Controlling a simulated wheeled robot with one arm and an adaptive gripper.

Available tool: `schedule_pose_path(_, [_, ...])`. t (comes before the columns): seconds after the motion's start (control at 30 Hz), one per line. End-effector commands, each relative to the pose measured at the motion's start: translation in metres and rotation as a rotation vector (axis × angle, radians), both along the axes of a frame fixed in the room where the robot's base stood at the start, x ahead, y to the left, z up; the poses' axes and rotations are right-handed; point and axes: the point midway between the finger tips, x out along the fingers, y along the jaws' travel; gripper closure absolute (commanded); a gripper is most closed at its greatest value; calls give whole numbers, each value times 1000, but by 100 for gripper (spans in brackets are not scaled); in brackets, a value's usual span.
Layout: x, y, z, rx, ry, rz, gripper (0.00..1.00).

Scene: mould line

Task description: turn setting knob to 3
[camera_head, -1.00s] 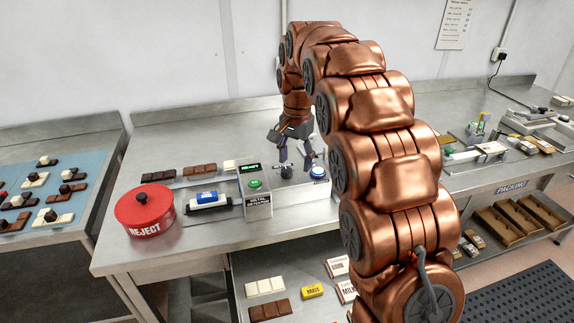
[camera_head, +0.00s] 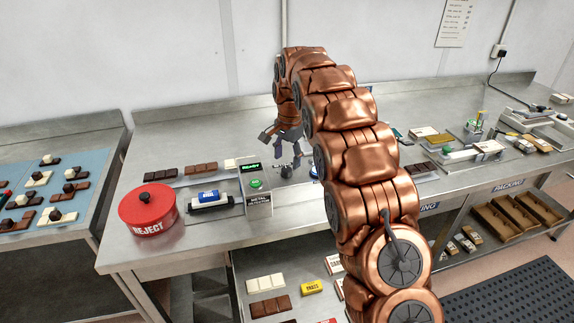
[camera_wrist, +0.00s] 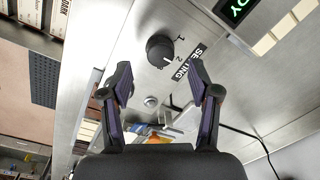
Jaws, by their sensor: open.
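The black round setting knob (camera_wrist: 160,50) sits on a metal panel in the wrist view. Its white mark points toward the printed 2. A 1 is printed beside the 2, next to the black SETTING label (camera_wrist: 189,62); I cannot make out a 3. My gripper (camera_wrist: 160,72) is open and empty. Its two fingertips stand apart on either side below the knob in that view, and the knob is not between them. In the head view my gripper (camera_head: 290,150) is over the panel of the metal detector (camera_head: 257,196), partly hidden by my arm.
A green-lit READY display (camera_head: 251,168) and a green button (camera_head: 256,184) are on the detector. A blue-and-white bar (camera_head: 208,197) lies left of it, beside the red REJECT bin (camera_head: 148,209). Chocolate bars (camera_head: 201,169) lie behind on the steel bench.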

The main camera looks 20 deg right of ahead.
Motion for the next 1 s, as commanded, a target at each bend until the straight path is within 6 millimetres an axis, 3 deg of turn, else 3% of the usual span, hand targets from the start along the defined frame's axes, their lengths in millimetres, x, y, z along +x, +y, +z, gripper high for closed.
schedule_pose_path(0.3, [2,0,-33,0,0,-1,39])
schedule_pose_path(0.73, [2,1,-41,0,-1,0,39])
schedule_pose_path(1.0, [2,1,-41,0,-1,0,67])
